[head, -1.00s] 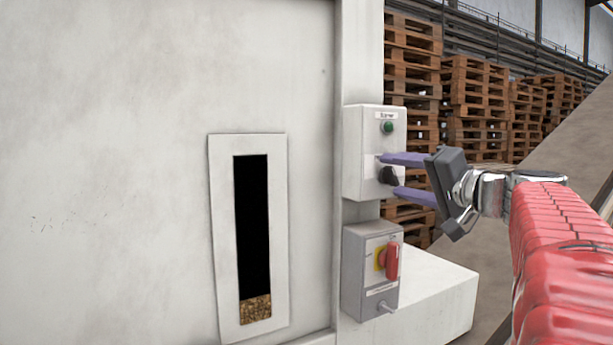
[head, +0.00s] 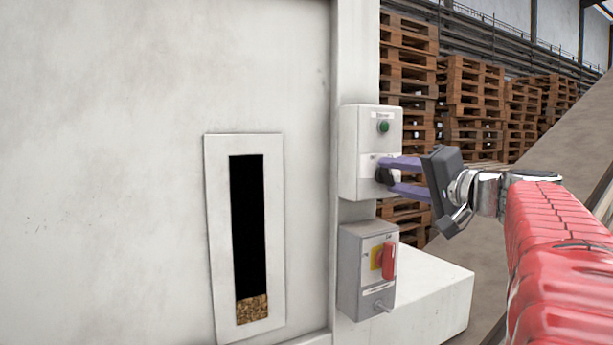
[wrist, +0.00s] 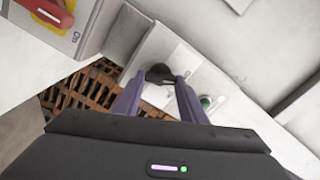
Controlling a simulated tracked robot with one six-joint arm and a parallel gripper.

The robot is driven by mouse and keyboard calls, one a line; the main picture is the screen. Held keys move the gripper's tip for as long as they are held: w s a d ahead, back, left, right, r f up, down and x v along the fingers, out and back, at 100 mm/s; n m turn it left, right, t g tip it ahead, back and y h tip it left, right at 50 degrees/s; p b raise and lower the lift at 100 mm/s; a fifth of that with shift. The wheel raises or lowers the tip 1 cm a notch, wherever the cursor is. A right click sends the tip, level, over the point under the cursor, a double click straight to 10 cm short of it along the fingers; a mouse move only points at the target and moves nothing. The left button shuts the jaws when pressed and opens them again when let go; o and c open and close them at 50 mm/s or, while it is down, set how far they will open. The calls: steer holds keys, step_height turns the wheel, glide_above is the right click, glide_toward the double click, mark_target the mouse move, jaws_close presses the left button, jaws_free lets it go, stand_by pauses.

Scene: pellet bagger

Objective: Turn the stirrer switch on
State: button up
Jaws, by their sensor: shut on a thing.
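The stirrer switch box is a white box (head: 358,150) on the machine's pillar, with a small label and a green button or lamp (head: 383,127) near its top. A black rotary knob (head: 382,175) sits on its lower front. My gripper (head: 388,174) has purple fingers and is shut on this knob, one finger on each side. In the wrist view the knob (wrist: 159,73) sits between the two fingertips, and the green button (wrist: 205,101) shows to the right. The knob's pointing direction and the small label text are hard to make out.
Below is a grey box (head: 352,275) with a red handle (head: 389,260) on a yellow plate. A tall sight window (head: 248,225) with pellets at its bottom is to the left. Stacked pallets (head: 470,100) stand behind. A white ledge (head: 440,290) juts out below my arm.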

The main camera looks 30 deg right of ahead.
steer(key=m, duration=0.6)
steer(key=shift+d+f, duration=0.1)
steer(key=shift+f, duration=0.25)
steer(key=m, duration=0.5)
steer(key=shift+f, duration=0.2)
steer(key=o, duration=1)
steer(key=shift+r, duration=0.1)
steer(key=shift+o, duration=0.3)
steer(key=shift+r, duration=0.1)
steer(key=shift+s, duration=0.55)
steer(key=s, duration=1.2)
steer(key=shift+s, duration=0.3)
